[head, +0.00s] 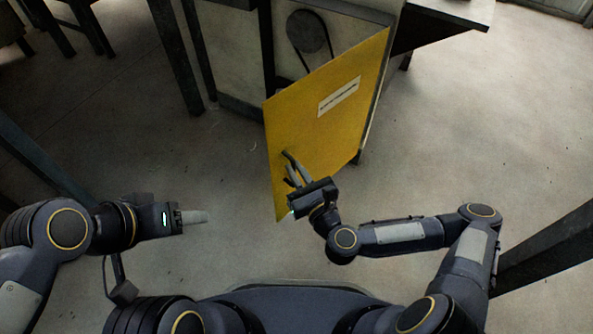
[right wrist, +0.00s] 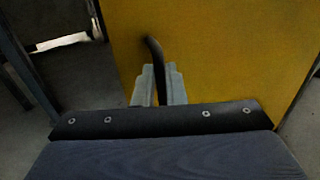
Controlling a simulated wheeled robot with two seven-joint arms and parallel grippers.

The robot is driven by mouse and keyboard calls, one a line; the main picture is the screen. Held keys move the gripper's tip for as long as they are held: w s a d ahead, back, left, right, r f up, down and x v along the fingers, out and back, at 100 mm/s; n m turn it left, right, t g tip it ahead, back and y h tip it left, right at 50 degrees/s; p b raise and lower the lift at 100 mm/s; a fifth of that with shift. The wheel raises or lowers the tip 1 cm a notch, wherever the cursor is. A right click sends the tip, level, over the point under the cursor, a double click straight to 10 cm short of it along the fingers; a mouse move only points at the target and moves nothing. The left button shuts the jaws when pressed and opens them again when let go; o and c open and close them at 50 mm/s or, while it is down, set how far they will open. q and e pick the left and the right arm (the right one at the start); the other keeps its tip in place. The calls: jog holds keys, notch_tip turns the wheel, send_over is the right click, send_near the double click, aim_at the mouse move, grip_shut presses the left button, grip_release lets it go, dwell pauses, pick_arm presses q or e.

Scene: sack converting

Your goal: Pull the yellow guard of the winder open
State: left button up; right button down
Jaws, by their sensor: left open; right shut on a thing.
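The yellow guard (head: 335,115) is a flat panel with a white label strip, in the middle of the head view. It stands swung out at an angle from the winder (head: 335,50), whose round wheel and belt show behind it. A dark handle (head: 290,160) sits near the guard's lower left edge. My right gripper (head: 297,176) is shut on the handle. In the right wrist view the curved handle (right wrist: 155,60) rises from between the two fingers, in front of the yellow panel. My left gripper (head: 205,217) is open and empty, apart from the guard at the left.
Dark posts (head: 175,55) stand at the upper left, beside the winder. A dark table (head: 440,25) juts out at the upper right. A dark beam (head: 550,245) shows at the lower right. The concrete floor (head: 480,130) right of the guard is clear.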

jog(key=c, duration=1.5)
grip_release()
jog(key=shift+w+d+h, duration=0.5)
jog(key=shift+w+d, duration=0.1)
pick_arm(q)
jog(key=shift+w+d, duration=0.1)
pick_arm(e)
jog(key=shift+s+a+y, duration=0.25)
jog(key=shift+y, duration=0.05)
